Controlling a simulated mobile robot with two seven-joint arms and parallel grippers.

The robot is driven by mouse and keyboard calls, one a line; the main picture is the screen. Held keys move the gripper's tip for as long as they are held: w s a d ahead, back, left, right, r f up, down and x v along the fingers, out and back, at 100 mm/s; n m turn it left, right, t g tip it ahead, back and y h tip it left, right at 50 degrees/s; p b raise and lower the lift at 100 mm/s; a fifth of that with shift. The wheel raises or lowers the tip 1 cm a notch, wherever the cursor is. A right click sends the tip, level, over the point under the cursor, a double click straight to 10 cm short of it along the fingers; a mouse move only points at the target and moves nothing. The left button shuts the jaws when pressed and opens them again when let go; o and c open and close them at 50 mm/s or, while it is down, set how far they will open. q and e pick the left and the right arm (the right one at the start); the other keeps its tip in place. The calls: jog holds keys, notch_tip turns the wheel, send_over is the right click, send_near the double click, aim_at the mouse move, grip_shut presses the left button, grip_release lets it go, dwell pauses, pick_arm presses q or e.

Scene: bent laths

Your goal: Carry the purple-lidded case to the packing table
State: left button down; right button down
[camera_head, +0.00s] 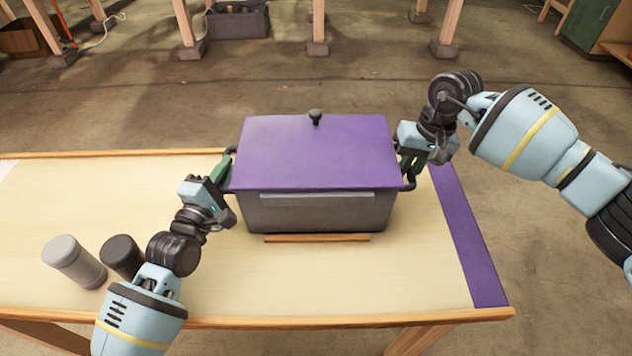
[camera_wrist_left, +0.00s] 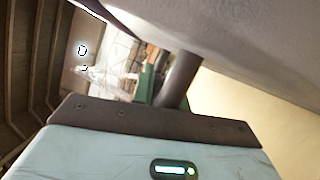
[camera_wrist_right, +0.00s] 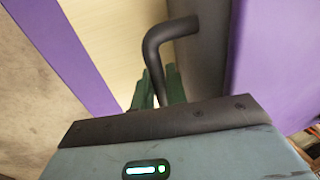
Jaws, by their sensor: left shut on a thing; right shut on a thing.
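The purple-lidded case (camera_head: 316,152) is a grey box with a flat purple lid and a black knob. It is level at the middle of a pale wooden table (camera_head: 400,270); whether its base touches the top I cannot tell. My left gripper (camera_head: 221,170) is shut on the dark handle at its left side; that handle shows in the left wrist view (camera_wrist_left: 181,78). My right gripper (camera_head: 411,166) is shut on the right handle, a bent dark bar in the right wrist view (camera_wrist_right: 163,50). The fingertips are partly hidden by the wrist housings.
A thin wooden strip (camera_head: 317,238) lies just in front of the case. A light grey cylinder (camera_head: 74,261) and a dark one (camera_head: 122,257) stand at the front left. A purple band (camera_head: 468,235) runs along the table's right end. Wooden posts and a grey bin (camera_head: 238,21) stand behind.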

dwell(0.3)
